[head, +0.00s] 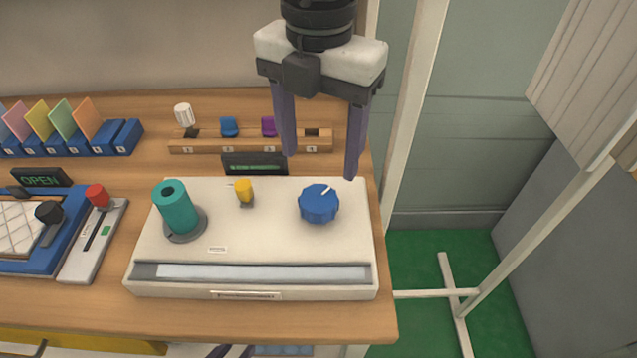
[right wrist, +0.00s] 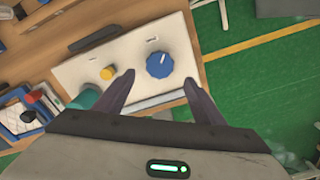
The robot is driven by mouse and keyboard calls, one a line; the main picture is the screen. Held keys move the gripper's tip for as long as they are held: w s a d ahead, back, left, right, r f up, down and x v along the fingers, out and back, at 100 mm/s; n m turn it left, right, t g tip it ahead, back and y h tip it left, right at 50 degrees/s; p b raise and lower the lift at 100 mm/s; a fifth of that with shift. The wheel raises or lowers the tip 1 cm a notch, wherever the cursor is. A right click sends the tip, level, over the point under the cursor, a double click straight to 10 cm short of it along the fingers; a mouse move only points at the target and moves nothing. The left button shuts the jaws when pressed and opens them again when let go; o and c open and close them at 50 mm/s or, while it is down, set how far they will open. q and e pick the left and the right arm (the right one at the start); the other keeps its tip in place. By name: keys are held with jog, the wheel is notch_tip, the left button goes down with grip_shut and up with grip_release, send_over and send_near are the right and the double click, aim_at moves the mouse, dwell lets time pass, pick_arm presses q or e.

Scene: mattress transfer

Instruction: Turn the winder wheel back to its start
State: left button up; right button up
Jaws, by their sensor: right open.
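The blue winder wheel (head: 318,205) stands on the right part of a cream box (head: 270,235). Its white mark points to the upper right in the head view. In the right wrist view the wheel (right wrist: 159,65) lies just beyond the fingertips. My right gripper (head: 320,167) is open, with its fingers pointing down above the back right of the box. Nothing is between its fingers, and they appear apart from the wheel. The fingers also show in the right wrist view (right wrist: 158,80). Only a dark sliver of what seems my left gripper (head: 230,351) shows at the bottom edge.
A teal cylinder (head: 175,207) and a yellow knob (head: 244,191) stand on the box left of the wheel. A small display (head: 254,164) and a numbered wooden rack (head: 220,146) are behind it. A red-knobbed slider (head: 95,235) is to the left. The table ends just right of the box.

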aim_at(319, 198)
notch_tip(319, 198, down, 9)
jog(key=shift+s+f+p, duration=0.1)
jog(key=shift+f+p, duration=0.05)
jog(key=shift+p, duration=0.4)
jog(key=shift+c, duration=0.3)
jog(key=c, duration=1)
